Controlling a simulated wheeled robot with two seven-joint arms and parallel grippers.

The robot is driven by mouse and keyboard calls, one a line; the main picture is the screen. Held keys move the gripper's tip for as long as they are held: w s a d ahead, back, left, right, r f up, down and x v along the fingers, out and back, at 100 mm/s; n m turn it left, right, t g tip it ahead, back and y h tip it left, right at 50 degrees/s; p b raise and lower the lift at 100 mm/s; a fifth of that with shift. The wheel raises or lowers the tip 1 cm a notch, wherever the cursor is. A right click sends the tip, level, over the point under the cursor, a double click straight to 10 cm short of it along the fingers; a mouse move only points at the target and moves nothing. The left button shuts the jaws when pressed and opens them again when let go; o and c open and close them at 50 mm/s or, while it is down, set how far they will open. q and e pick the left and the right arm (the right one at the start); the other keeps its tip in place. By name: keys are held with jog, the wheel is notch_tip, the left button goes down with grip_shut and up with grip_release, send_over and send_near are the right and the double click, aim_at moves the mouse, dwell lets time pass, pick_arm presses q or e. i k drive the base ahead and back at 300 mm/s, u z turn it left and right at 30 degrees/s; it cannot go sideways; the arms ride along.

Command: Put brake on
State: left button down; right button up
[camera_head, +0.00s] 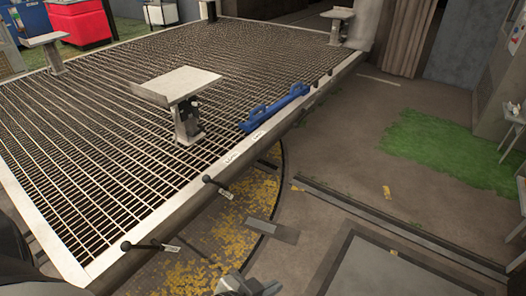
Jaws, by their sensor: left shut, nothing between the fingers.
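Two black-knobbed levers stick out of the turntable's front edge. The nearer lever (143,246) is at the lower left, and the farther lever (216,185) is right of it and higher in the picture. Each has a small white tag beside it, too small to read, so I cannot tell which is the brake. The turntable (90,258) has a pale metal rim around a grating deck. My left gripper (252,287) is at the bottom edge, partly cut off. It is shut and empty, apart from both levers. My right gripper is not in view.
A blue bracket (275,107) lies along the turntable's edge. A metal stand (180,84) rises from the grating. Yellow leaves (225,215) cover the ground below the rim. Green grass (430,145) and open floor lie to the right. A red cabinet (80,22) stands behind.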

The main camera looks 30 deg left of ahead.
aim_at(213, 182)
jog(key=u, duration=0.35)
jog(key=i, duration=1.35)
jog(key=u, duration=1.3)
jog(key=i, duration=0.85)
jog(key=u, duration=0.05)
